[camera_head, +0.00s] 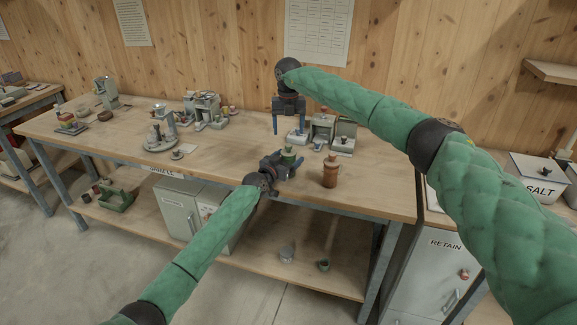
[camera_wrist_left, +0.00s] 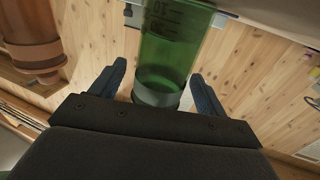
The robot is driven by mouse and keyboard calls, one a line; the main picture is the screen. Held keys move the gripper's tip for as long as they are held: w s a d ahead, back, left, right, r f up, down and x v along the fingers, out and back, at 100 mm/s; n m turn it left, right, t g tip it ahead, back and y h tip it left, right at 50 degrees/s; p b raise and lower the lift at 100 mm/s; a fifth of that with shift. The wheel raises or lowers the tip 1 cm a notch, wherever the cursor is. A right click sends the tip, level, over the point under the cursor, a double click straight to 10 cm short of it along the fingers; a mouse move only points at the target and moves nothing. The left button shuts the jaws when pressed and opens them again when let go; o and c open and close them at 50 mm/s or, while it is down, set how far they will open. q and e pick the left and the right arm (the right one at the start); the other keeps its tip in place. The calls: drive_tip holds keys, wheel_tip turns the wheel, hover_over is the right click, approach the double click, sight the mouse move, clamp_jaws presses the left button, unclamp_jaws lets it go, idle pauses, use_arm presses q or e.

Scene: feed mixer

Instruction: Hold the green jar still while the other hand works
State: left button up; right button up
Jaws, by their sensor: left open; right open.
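The green jar (camera_head: 288,152) stands near the front edge of the bench in the head view. In the left wrist view the green jar (camera_wrist_left: 172,55) is see-through, with dark markings, and sits between my two blue fingers. My left gripper (camera_head: 284,163) is open around the jar, with a gap visible on each side in the wrist view (camera_wrist_left: 160,88). It partly hides the jar's lower part in the head view. My right gripper (camera_head: 288,128) is open and empty, pointing down behind the jar, apart from it.
A brown jar (camera_head: 330,171) stands just right of the green jar; it also shows in the left wrist view (camera_wrist_left: 32,30). Grey box-like devices (camera_head: 343,138) stand behind it. A round grey stand (camera_head: 160,138) is farther left. The bench front (camera_head: 230,166) is clear left of my gripper.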

sight(289, 145)
use_arm(q)
drive_tip(key=c, duration=1.3)
drive_tip(key=shift+c, duration=0.8)
use_arm(e)
drive_tip(key=shift+o, duration=0.9)
wheel_tip(289, 145, up, 4)
drive_tip(key=n, duration=0.8)
wheel_tip(289, 145, down, 12)
drive_tip(key=n, duration=0.9)
drive_tip(key=shift+r+n, duration=0.15)
drive_tip(key=shift+n, duration=0.25)
